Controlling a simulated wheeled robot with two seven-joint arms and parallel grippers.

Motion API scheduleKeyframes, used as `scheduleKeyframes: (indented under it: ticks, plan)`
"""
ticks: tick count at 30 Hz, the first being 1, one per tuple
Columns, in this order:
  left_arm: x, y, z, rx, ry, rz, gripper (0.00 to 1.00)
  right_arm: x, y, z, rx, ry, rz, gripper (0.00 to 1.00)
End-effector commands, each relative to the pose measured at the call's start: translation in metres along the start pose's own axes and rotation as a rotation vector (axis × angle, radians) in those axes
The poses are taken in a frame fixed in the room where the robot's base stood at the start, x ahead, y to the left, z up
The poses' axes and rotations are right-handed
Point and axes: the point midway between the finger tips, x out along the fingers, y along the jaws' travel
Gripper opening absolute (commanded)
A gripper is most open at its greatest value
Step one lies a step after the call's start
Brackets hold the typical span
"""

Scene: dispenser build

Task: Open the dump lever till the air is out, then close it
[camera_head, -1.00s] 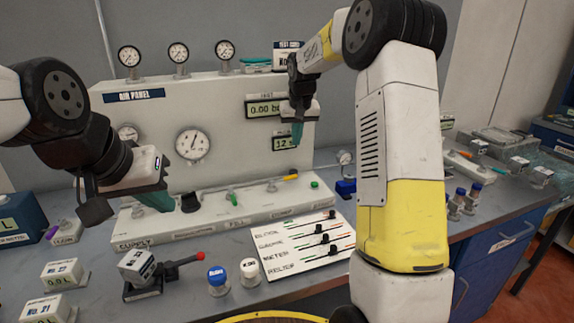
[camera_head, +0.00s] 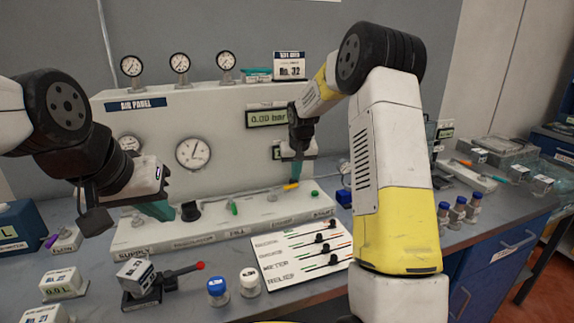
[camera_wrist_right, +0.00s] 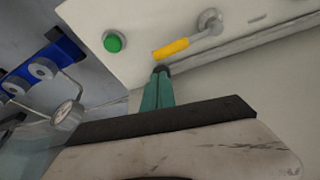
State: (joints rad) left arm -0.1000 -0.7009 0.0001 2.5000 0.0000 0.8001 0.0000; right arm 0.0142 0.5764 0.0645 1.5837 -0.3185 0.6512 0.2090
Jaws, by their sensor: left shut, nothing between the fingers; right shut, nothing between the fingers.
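The lever with the yellow handle (camera_head: 291,186) is on the white ledge of the air panel, at its right. In the right wrist view the yellow handle (camera_wrist_right: 171,48) slants out from its round metal pivot. My right gripper (camera_head: 298,174) is shut and empty, just above the lever; its teal fingertips (camera_wrist_right: 161,72) appear close to the handle's free end, and I cannot tell whether they touch. The panel's upper display (camera_head: 265,118) reads 0.00 bar; the lower one is mostly hidden by my right arm. My left gripper (camera_head: 160,211) is shut and empty near the black knob.
A green button (camera_head: 315,193) is right of the lever, and a green-handled lever (camera_head: 233,208) stands to its left. A white slider board (camera_head: 300,252), a red-tipped lever block (camera_head: 150,285) and two capped jars lie in front. My right arm covers much of the right side.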

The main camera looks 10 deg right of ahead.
Motion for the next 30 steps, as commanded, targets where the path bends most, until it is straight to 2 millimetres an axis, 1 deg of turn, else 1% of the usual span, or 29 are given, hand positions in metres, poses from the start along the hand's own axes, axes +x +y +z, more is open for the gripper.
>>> scheduleKeyframes:
  ticks: [1,3,6,17,30]
  plan:
    - [0.000,0.000,0.000,0.000,-0.001,0.000,0.00,0.000,0.000,0.005,0.000,-0.002,0.000,0.00]
    - [0.000,0.000,0.000,0.000,-0.001,0.000,0.00,-0.001,0.000,0.010,0.001,-0.002,0.000,0.00]
    - [0.000,0.000,0.000,0.000,-0.001,0.000,0.00,-0.001,0.000,0.012,0.001,-0.001,0.000,0.00]
    - [0.000,0.000,0.000,0.000,-0.001,0.000,0.00,-0.001,-0.001,0.013,0.002,-0.001,0.000,0.00]
    - [0.000,0.000,0.000,0.000,-0.001,0.000,0.00,-0.002,-0.013,0.014,0.049,-0.002,0.018,0.00]
